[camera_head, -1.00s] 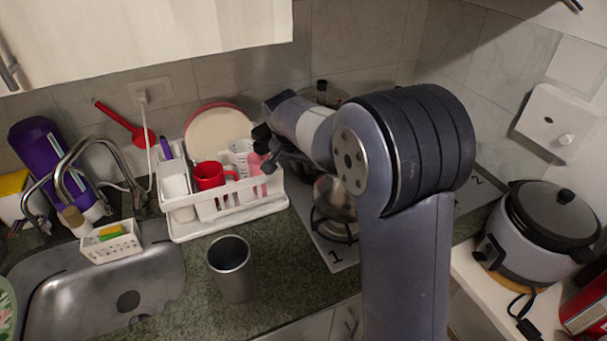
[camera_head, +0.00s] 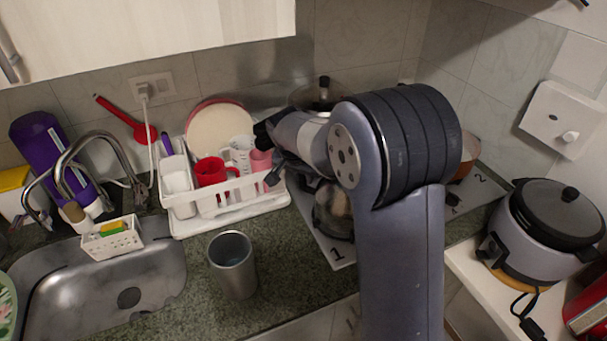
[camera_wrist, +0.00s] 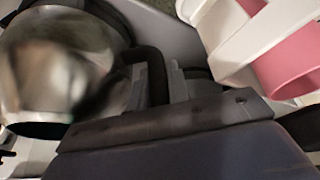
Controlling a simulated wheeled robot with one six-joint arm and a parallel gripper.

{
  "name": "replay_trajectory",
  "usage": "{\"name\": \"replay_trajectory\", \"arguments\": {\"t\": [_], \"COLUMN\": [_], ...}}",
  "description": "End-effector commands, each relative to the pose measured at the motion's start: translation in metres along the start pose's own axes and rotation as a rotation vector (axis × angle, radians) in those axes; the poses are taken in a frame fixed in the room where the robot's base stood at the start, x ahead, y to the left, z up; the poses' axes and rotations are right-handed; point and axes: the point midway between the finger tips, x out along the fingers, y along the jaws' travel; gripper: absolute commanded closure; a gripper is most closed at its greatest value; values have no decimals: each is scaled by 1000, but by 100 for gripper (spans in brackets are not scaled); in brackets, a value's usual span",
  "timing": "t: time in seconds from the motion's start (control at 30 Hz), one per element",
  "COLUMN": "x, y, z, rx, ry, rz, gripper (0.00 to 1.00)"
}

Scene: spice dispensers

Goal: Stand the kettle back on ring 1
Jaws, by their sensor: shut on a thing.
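The shiny metal kettle (camera_head: 333,212) is over ring 1, behind the printed number 1 (camera_head: 337,254) on the hob plate. My arm hides its upper part, and I cannot tell whether its base touches the ring. In the wrist view the kettle (camera_wrist: 55,70) fills the left side, with its black handle (camera_wrist: 152,65) reaching to my gripper (camera_wrist: 165,88). My gripper is shut on the handle. In the head view my arm mostly hides the grip.
A white dish rack (camera_head: 235,207) with a red mug (camera_head: 211,172) and pink cup stands close left of the kettle. A lidded pot (camera_head: 322,92) is behind, and a copper-coloured pot (camera_head: 468,155) is right. A steel tumbler (camera_head: 232,262) stands in front left.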

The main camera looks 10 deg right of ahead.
Motion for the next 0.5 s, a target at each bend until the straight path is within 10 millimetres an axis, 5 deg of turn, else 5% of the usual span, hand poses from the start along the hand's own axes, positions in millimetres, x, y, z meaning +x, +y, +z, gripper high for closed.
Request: {"name": "replay_trajectory", "arguments": {"t": [0.3,0.5], "x": [0,0], "y": [0,0], "z": [0,0], "rx": [0,0], "ry": [0,0], "rz": [0,0], "gripper": [60,60]}}
